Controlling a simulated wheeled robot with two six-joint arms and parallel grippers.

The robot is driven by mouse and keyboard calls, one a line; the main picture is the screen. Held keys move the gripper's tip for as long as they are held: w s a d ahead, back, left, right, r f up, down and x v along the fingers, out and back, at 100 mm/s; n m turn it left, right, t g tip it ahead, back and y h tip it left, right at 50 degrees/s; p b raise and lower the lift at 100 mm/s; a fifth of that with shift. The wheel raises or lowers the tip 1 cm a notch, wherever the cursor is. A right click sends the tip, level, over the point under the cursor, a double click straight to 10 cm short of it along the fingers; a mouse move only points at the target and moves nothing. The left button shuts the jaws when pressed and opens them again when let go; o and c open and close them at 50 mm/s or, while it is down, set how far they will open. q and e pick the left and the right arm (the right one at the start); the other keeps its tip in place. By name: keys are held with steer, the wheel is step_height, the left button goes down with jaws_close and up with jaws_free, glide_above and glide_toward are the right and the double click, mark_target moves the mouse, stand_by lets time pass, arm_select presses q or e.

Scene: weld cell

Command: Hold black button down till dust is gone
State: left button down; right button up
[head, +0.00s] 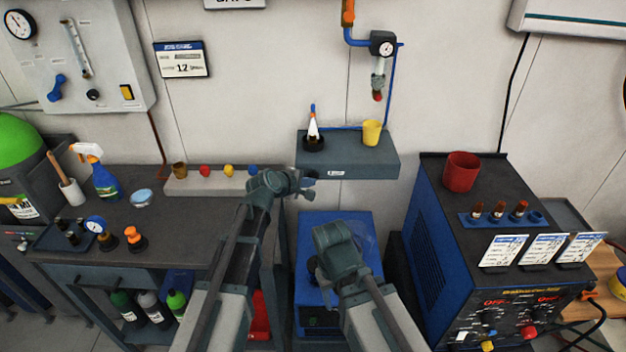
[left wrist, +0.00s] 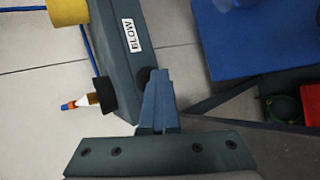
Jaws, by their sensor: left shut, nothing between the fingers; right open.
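A grey wall box (head: 375,165) with a "BLOW" label (left wrist: 132,34) is mounted at the back. A round black button (left wrist: 144,74) on its face shows in the left wrist view, partly hidden behind my fingertips. My left gripper (head: 306,188) is shut and empty, its tips at the button; I cannot tell whether they press it. My right gripper (head: 316,270) is open over the blue box (head: 302,285), its fingers mostly hidden by its own wrist. A clear, hazy shape (head: 365,238) shows on the blue box; I cannot make out dust.
A white and orange nozzle (head: 313,130) in a black holder and a yellow cup (head: 372,133) stand on the wall box. A dark bench (head: 180,225) is at left. A blue power unit (head: 425,235) with a red cup (head: 461,172) is at right.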

arm_select(q)
steer(key=shift+s, duration=0.15)
stand_by(0.6)
steer(key=shift+s, duration=0.85)
steer(key=shift+s, duration=0.1)
steer(key=s, duration=0.4)
steer(key=shift+s, duration=0.4)
